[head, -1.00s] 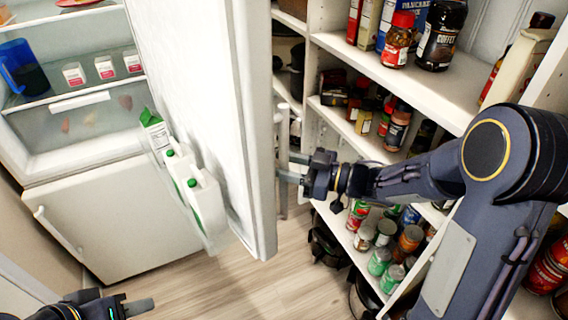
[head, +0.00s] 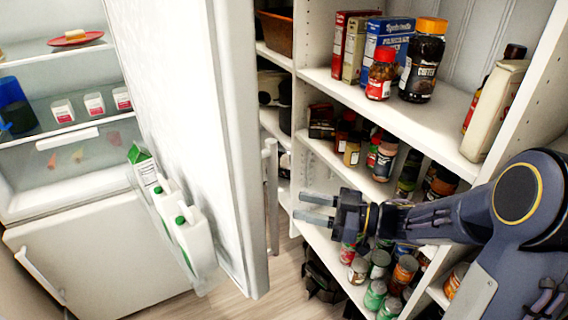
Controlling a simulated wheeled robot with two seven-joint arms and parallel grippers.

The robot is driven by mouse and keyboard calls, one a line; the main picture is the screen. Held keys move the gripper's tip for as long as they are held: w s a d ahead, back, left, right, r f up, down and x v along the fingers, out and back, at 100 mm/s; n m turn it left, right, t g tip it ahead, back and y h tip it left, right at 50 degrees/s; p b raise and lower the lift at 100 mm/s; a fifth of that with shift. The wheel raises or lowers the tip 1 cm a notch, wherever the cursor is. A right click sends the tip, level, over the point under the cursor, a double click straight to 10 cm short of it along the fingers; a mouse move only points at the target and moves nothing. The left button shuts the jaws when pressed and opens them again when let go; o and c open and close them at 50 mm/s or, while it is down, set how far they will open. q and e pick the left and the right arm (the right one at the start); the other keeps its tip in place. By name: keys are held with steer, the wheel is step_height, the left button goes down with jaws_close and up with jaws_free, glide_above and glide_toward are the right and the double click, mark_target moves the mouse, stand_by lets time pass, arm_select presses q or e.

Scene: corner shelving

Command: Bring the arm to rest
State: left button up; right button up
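My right gripper (head: 316,210) is open and empty, its two fingers parallel and pointing left. It is in front of the corner shelves, to the right of the open fridge door (head: 190,130). The door's handle (head: 271,195) stands just left of the fingertips, and a small gap shows between them. My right arm (head: 450,215) reaches in from the right edge. My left gripper is not in the picture.
The open fridge (head: 85,250) holds milk jugs (head: 193,235) in its door. The pantry shelves (head: 440,110) hold jars, boxes and cans close behind and below my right arm. A strip of floor (head: 235,306) shows at the bottom.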

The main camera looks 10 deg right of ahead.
steer(key=d+r+m+t+h+p, duration=0.1)
steer(key=d+r+m+t+h, duration=0.2)
steer(key=d+m+h, duration=0.3)
steer(key=d+r+m+t+h+p, duration=0.1)
steer(key=d+r+m+t+h, duration=0.15)
steer(key=d+m+h, duration=0.4)
steer(key=s+a+f+g, duration=0.2)
steer(key=s+g, duration=0.1)
steer(key=s, duration=0.4)
steer(key=s+a+f+m+g+p, duration=0.1)
steer(key=s+a+f+g, duration=0.1)
steer(key=s, duration=0.5)
steer(key=s+a+f+g, duration=0.3)
steer(key=s+a, duration=0.1)
steer(key=s, duration=0.3)
steer(key=shift+g, duration=0.35)
